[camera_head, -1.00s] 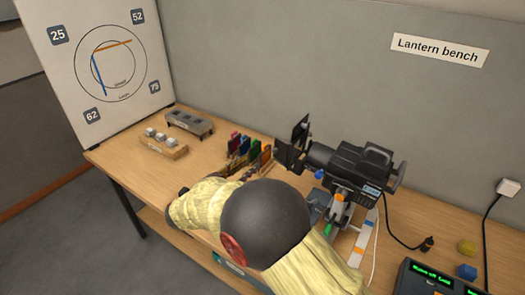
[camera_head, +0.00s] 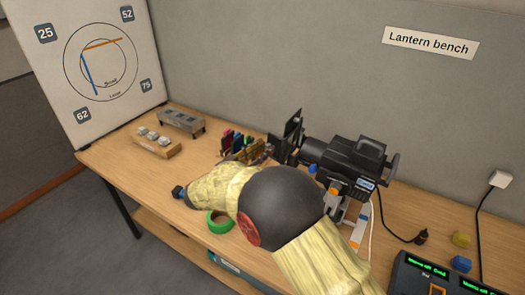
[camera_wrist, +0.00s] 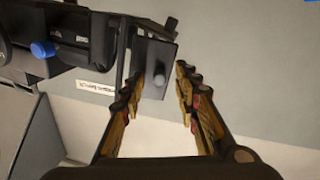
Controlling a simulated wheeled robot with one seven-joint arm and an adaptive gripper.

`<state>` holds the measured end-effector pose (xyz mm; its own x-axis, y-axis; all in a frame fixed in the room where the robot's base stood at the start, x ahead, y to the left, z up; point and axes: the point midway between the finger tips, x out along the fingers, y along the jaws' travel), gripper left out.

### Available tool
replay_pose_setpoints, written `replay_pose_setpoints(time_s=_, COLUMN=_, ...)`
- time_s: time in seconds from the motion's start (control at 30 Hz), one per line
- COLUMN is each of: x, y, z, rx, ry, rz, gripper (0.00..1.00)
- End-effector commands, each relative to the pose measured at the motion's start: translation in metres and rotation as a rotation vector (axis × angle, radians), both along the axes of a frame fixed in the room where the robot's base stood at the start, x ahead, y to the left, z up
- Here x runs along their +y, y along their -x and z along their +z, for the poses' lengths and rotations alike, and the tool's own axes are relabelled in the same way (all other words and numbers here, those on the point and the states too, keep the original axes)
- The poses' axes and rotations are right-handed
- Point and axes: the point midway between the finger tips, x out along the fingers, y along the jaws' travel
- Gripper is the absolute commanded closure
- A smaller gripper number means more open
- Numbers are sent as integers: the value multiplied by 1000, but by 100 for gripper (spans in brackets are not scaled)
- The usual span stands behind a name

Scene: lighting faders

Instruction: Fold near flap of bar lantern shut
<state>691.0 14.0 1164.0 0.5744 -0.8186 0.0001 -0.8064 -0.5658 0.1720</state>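The black bar lantern (camera_head: 345,158) stands on the bench at centre right, its front facing left. Its upright dark flap (camera_head: 292,128) rises at the front, and a lower dark flap (camera_head: 278,150) is partly hidden near my gripper. My gripper (camera_head: 262,152) is just left of the lantern front. In the wrist view, my gripper (camera_wrist: 160,74) has its two gold fingers spread apart.
Coloured filters (camera_head: 235,140) stand in a rack behind my gripper. A green tape ring (camera_head: 217,224) lies near the front edge. A block with white knobs (camera_head: 156,143) and a grey box (camera_head: 181,122) stand at left. A console (camera_head: 435,280) is at lower right.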

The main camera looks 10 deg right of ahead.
Motion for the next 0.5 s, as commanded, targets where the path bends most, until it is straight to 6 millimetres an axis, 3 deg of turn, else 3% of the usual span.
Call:
replay_pose_setpoints(time_s=0.17, x=0, y=0, z=0, rx=0, ry=0, rz=0, gripper=70)
replay_pose_setpoints(time_s=0.5, x=0, y=0, z=0, rx=-1, ry=-1, rz=0, gripper=89)
